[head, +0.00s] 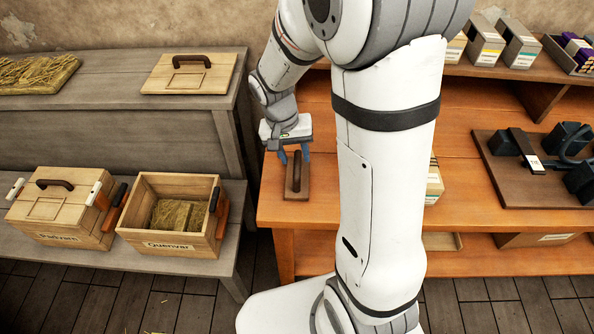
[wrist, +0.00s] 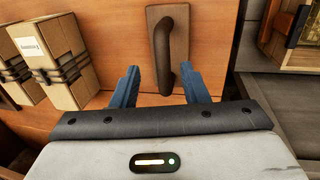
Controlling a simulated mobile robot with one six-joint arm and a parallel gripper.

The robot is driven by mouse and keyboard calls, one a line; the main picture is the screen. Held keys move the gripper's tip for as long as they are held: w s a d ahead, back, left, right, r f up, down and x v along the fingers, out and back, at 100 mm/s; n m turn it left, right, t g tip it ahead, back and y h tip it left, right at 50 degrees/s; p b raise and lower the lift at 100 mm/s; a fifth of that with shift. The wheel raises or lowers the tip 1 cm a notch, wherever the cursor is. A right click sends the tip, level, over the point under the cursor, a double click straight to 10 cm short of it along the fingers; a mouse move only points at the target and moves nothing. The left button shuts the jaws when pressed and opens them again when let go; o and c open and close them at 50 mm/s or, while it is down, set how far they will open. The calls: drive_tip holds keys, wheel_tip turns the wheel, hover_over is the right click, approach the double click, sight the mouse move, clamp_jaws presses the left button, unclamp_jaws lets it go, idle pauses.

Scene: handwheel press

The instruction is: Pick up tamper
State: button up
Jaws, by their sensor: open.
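The tamper (head: 296,182) is a flat brown wooden block with a dark curved handle on top. It lies on the orange wooden table near its left front corner. In the wrist view the tamper (wrist: 168,45) is just beyond my fingertips, and its handle runs back between the two fingers. My gripper (head: 293,157) is open and empty, with blue fingers pointing down over the tamper. In the wrist view my gripper (wrist: 166,80) has one finger on each side of the handle. I cannot tell whether either finger touches it. My arm hides the middle of the table.
An open wooden box (head: 173,190) with straw and a lidded box (head: 62,208) stand on the grey bench at left. A wooden lid (head: 188,74) lies on the grey shelf above. Strapped packages (wrist: 50,58) stand beside the tamper. A dark board (head: 530,180) lies at right.

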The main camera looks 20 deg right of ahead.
sight(297, 164)
drive_tip(key=f, duration=0.4)
drive_tip(key=d+f, duration=0.1)
drive_tip(key=shift+w+f+p, duration=0.15)
drive_tip(key=shift+f+p, duration=0.15)
drive_tip(key=shift+f, duration=0.1)
drive_tip(key=shift+c, duration=0.3)
clamp_jaws()
